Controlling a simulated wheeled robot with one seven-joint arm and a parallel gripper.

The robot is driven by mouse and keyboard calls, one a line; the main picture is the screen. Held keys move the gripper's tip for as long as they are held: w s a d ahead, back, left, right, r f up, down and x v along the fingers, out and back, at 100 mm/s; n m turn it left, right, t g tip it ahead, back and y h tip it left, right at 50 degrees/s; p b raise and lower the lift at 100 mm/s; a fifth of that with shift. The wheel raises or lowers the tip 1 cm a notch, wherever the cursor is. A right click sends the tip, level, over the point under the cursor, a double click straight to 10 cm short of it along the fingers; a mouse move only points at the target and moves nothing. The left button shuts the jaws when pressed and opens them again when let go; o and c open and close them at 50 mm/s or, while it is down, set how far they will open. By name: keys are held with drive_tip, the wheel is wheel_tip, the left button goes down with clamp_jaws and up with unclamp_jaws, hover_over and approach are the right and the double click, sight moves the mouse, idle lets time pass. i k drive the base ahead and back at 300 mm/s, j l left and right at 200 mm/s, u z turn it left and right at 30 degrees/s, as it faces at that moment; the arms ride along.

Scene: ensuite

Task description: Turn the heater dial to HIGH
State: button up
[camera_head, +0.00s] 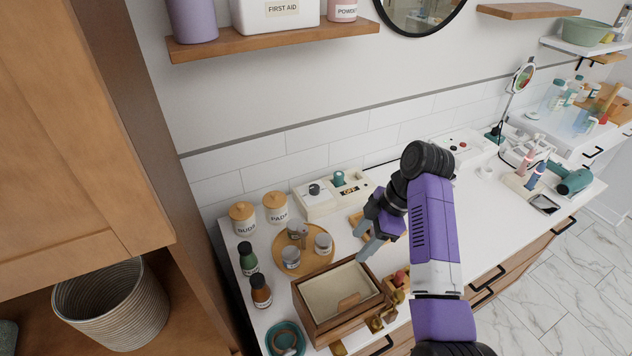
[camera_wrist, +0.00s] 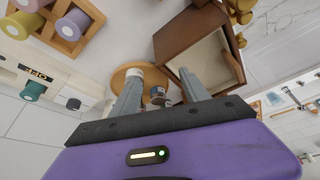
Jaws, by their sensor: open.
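A white control box (camera_head: 322,202) stands on the counter against the tiled wall. It carries a dark dial (camera_head: 314,190), a teal knob (camera_head: 338,178) and a small dark display. The box also shows at the left of the wrist view (camera_wrist: 15,76), with the teal knob (camera_wrist: 33,91), the dark dial (camera_wrist: 73,104) and a display that seems to read OFF. I cannot tell which control is the heater dial, and HIGH is not readable. My gripper (camera_head: 360,243) is open and empty, to the right of and nearer than the box. Its two fingers (camera_wrist: 158,75) touch neither control.
An open wooden box (camera_head: 310,320) stands below my gripper. A round wooden tray (camera_head: 283,262) with several jars stands to its left. Lidded canisters (camera_head: 243,218) and bottles (camera_head: 261,291) line the left side. A second white panel (camera_head: 470,146) with knobs stands farther right.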

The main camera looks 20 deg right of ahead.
sight(314, 188)
drive_tip(key=i, duration=0.95)
